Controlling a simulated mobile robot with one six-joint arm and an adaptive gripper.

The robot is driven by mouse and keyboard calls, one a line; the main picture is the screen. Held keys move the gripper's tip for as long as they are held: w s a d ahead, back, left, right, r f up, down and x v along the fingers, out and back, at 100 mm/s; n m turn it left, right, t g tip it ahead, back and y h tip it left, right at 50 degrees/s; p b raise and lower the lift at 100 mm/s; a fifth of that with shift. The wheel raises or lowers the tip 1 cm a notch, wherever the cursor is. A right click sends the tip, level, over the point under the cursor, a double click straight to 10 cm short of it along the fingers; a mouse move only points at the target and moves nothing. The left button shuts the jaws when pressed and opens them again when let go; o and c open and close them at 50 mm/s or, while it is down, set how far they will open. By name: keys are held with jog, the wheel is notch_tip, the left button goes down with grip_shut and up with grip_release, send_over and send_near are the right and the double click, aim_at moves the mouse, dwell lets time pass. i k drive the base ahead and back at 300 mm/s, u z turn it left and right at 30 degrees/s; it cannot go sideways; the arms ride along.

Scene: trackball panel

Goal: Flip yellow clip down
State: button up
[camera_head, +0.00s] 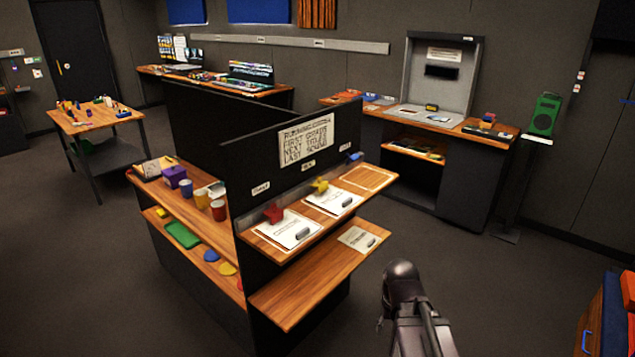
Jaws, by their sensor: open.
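The yellow clip (320,185) stands up at the back edge of the upper shelf (340,209) of the black panel. It is above a white sheet (334,200) with a small dark piece on it. A red clip (273,212) is to its left and a blue clip (355,156) is to its right. My dark arm rises from the bottom edge, right of the shelves and well apart from the yellow clip. I cannot make out my gripper or its fingers.
A lower wooden shelf (290,296) juts out below, with a card (358,238) on it. A sign (306,140) hangs on the black panel. Bare floor (440,250) lies right of the shelves. A desk (480,135) stands behind, and a cabinet (590,325) at lower right.

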aim_at(321, 185)
jog(key=z, duration=0.1)
jog(key=i, duration=1.15)
jog(key=u, duration=0.05)
